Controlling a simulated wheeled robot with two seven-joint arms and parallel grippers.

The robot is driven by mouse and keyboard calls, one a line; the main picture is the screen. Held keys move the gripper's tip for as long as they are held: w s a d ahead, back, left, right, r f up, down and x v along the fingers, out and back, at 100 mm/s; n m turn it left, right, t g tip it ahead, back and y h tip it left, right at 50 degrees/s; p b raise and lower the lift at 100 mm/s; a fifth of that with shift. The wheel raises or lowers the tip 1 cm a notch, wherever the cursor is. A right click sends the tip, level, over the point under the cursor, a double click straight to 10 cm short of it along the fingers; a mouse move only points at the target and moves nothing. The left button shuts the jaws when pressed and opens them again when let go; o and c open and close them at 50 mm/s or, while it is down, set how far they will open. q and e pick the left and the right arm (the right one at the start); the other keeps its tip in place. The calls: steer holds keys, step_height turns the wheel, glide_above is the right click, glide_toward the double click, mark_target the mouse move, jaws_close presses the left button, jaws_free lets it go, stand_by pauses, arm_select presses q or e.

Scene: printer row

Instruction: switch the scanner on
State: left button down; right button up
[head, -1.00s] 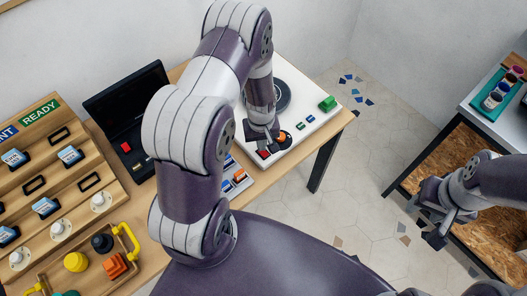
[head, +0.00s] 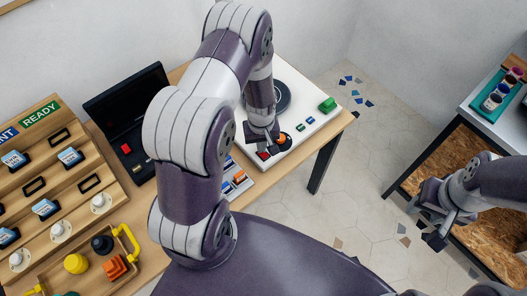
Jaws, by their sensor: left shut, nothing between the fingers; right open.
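A white flat device (head: 302,95) with a dark round plate (head: 282,96), a green block (head: 327,105) and small green and blue buttons stands on the far right of the wooden table. No label marks it as the scanner. A red square (head: 263,155) and an orange-red part (head: 284,138) show at its near left corner. My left gripper (head: 271,148) is shut and empty, low over that corner between these two parts. I cannot tell whether it touches either; it partly hides them. My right gripper (head: 436,230) is open and empty, away at the right.
A black open case (head: 128,105) with a red button stands left of my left arm. A small tray of coloured pieces (head: 238,182) lies near the white device. A wooden rack (head: 50,185) and yellow-handled tray (head: 130,240) fill the left. Another table (head: 480,112) stands right, beyond open floor.

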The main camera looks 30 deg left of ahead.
arm_select(q)
step_height(320, 180, up, 6)
steer(key=p, duration=0.4)
steer(key=shift+p, duration=0.35)
steer(key=s+d+r+m, duration=0.2)
steer(key=s+r+m, duration=0.1)
steer(key=r, duration=0.6)
steer(key=s+d+r+m+t, duration=0.1)
steer(key=s+d+r+m, duration=0.2)
steer(key=s+r, duration=0.3)
steer(key=shift+d+r+m, duration=0.15)
steer(key=shift+r+m, duration=0.65)
steer(key=shift+r, duration=1.45)
